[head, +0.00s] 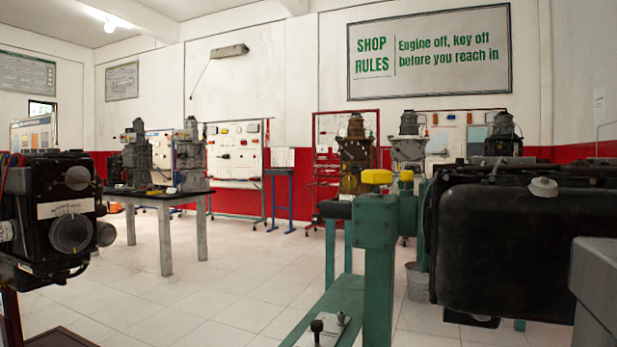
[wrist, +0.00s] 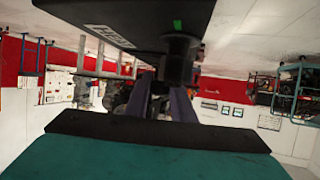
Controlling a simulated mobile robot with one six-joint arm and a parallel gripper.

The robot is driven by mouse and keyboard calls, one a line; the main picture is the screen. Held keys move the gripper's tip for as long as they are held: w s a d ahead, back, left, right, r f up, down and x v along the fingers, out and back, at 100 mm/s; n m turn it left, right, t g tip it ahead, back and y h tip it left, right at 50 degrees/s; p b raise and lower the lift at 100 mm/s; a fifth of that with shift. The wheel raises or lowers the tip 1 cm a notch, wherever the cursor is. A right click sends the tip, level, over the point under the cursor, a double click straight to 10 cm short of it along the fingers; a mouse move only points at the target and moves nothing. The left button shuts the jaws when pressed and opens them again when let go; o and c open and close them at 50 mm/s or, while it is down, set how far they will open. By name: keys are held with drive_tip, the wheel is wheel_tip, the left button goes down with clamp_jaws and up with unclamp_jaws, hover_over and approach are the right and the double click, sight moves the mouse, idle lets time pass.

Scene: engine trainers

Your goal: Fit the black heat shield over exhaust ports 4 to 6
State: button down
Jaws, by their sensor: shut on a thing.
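My gripper (wrist: 165,103) shows in the wrist view, its two purplish fingers close together below a dark wrist body. The fingers meet a wide black piece (wrist: 90,124), which appears to be the black heat shield in their grip. A broad teal surface (wrist: 140,160) lies along the bottom of that view, against the black piece; I cannot tell whether it is part of it. In the head view a large black engine (head: 525,240) with a white cap stands close on the right. The exhaust ports cannot be made out, and my gripper is not seen there.
A green stand (head: 378,270) with a yellow-topped post is left of the black engine. Another dark engine (head: 60,215) is close on the left. A table (head: 165,200) with engines stands farther back. Tiled floor (head: 235,285) is clear between them. The wrist view is upside down.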

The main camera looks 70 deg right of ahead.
drive_tip(key=w+a+f+n+y, duration=0.1)
drive_tip(key=w+a+n+y, duration=0.1)
drive_tip(key=a, duration=0.7)
drive_tip(key=w+a+f+n+t+y, duration=0.1)
drive_tip(key=w+a+f+n+y, duration=0.1)
drive_tip(key=a, duration=0.7)
drive_tip(key=shift+w+a+n+y, duration=0.35)
drive_tip(key=shift+w+y, duration=0.35)
drive_tip(key=shift+w, duration=0.35)
drive_tip(key=shift+f, duration=0.1)
